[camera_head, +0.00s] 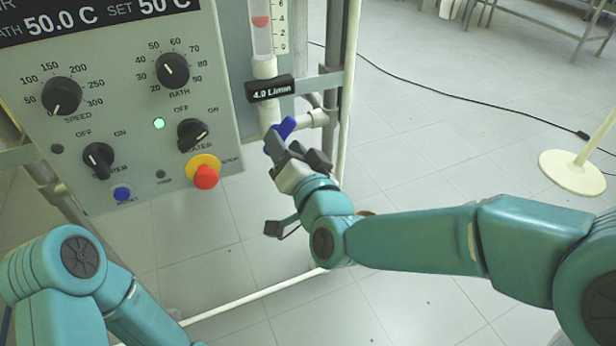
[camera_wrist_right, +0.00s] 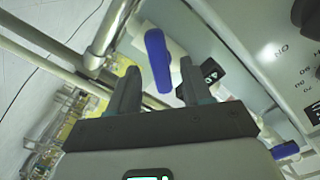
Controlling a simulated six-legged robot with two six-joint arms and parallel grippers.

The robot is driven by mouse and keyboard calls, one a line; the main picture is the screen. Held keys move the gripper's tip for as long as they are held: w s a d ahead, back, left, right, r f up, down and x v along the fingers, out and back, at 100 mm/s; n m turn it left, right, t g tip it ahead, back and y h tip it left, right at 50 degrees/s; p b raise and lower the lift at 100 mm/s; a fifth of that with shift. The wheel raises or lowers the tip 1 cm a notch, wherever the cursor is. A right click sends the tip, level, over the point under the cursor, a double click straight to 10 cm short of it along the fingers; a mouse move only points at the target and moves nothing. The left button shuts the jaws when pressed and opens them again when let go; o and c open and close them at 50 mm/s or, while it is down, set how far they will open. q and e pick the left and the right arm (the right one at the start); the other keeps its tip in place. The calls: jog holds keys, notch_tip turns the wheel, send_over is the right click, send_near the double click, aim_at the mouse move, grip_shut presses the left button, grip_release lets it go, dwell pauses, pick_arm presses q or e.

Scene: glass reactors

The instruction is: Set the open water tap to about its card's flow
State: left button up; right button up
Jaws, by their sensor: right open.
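The water tap has a blue lever handle (camera_head: 285,128), below a clear flow tube (camera_head: 261,38). A red float (camera_head: 261,21) sits in the tube, near the scale's 4 mark; the small digits are hard to read exactly. The black card (camera_head: 270,88) reads 4.0 L/min. My right gripper (camera_head: 296,152) is open just below the handle. In the right wrist view the blue handle (camera_wrist_right: 157,60) stands beyond and between the open fingers (camera_wrist_right: 158,88), with no clear contact. My left arm shows at lower left, but its gripper is out of view.
A control panel (camera_head: 130,100) with knobs and a red stop button (camera_head: 205,177) stands left of the tap. A metal post (camera_head: 345,70) rises close on the right. The floor (camera_head: 440,130) farther right is open, with a black cable (camera_head: 480,92).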

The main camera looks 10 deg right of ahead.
jog(key=b+v, duration=0.3)
jog(key=v, duration=0.9)
jog(key=shift+s, duration=0.35)
jog(key=shift+d+r, duration=0.15)
jog(key=shift+d, duration=0.05)
